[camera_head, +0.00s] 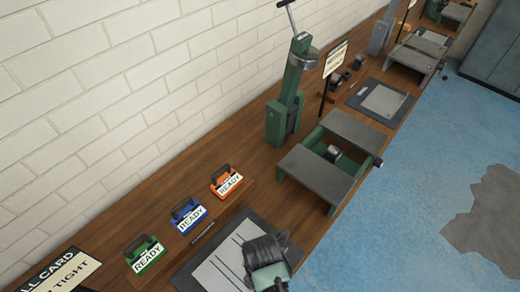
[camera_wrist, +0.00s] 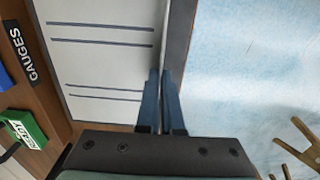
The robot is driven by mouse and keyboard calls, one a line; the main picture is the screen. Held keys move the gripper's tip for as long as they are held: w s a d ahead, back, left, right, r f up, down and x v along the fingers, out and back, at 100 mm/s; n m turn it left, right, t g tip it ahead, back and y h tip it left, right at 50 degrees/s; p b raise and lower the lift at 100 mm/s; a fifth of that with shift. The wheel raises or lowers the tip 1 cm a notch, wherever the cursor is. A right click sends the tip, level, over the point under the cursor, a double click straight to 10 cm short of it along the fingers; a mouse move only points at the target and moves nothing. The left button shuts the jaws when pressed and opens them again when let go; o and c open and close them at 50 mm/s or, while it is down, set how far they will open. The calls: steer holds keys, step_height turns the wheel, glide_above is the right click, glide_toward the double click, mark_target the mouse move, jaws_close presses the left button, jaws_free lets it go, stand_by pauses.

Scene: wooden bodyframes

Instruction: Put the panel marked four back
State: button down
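No panel with a visible four shows in either view. My gripper (camera_wrist: 161,72) points down over the near end of the bench in the wrist view, its two blue fingers close together with a narrow gap. A thin pale strip runs up from between the fingers, and I cannot tell whether it is something held or the edge of the sheet below. A pale lined sheet (camera_wrist: 105,40) lies on a dark mat (camera_head: 193,283) under the gripper. In the head view my dark wrist (camera_head: 265,250) covers the mat's right part, and the fingertips are hidden.
Green (camera_head: 145,254), blue (camera_head: 188,214) and orange (camera_head: 227,182) blocks marked READY stand left of the mat. A green-framed fixture with grey plates (camera_head: 316,180) and a tall green press (camera_head: 287,100) stand beyond. A brick wall bounds the left; blue floor (camera_head: 400,220) is open right.

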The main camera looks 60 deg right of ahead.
steer(key=shift+f, duration=1.7)
steer(key=c, duration=1.5)
jaws_free()
steer(key=shift+f, duration=0.2)
steer(key=o, duration=0.4)
steer(key=shift+r, duration=0.1)
